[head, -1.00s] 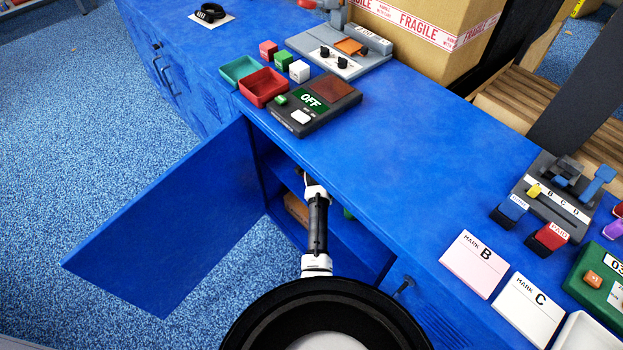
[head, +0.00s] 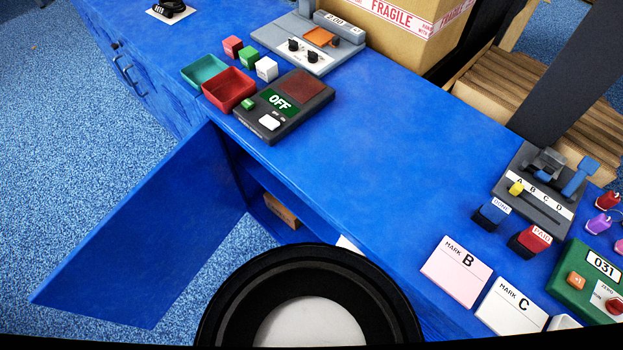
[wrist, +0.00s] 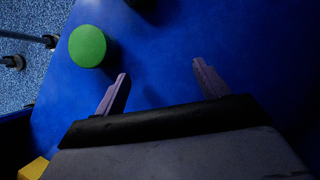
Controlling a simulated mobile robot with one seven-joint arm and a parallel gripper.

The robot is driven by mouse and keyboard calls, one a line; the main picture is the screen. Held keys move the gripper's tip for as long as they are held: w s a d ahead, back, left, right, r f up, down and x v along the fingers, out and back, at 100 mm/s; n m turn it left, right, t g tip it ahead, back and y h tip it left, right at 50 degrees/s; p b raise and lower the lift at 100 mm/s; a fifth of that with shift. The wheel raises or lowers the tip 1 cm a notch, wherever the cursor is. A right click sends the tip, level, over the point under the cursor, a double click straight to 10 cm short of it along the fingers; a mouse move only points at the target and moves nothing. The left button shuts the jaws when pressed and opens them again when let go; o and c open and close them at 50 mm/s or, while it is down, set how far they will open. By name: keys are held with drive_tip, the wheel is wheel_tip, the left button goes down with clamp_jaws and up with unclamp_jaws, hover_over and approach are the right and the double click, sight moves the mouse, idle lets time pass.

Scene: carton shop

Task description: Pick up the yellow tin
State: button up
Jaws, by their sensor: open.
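In the wrist view, my gripper (wrist: 160,70) is open, with nothing between its two fingers, over a dark blue surface. A yellow thing (wrist: 33,168) shows only in part at the bottom left corner, beside the gripper body; I cannot tell whether it is the yellow tin. A green round tin-like thing (wrist: 87,46) stands ahead and left of the left finger, apart from it. In the head view, neither my gripper nor any yellow tin can be made out; my arm covers part of the cabinet opening.
The blue cabinet door (head: 140,235) hangs open at the left. A brown block (head: 281,210) lies inside the cabinet. The blue counter (head: 400,150) bears an OFF box (head: 285,105), red tray (head: 229,88), teal tray (head: 206,71) and cards. Dark shapes show at the wrist view's top.

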drive_tip(key=shift+s+a, duration=0.3)
drive_tip(key=shift+s, duration=0.1)
drive_tip(key=a, duration=0.7)
drive_tip(key=shift+a+p, duration=0.15)
drive_tip(key=shift+p, duration=0.25)
drive_tip(key=a, duration=0.4)
drive_tip(key=shift+a+f, duration=0.35)
drive_tip(key=shift+f, duration=0.25)
drive_tip(key=c, duration=1.1)
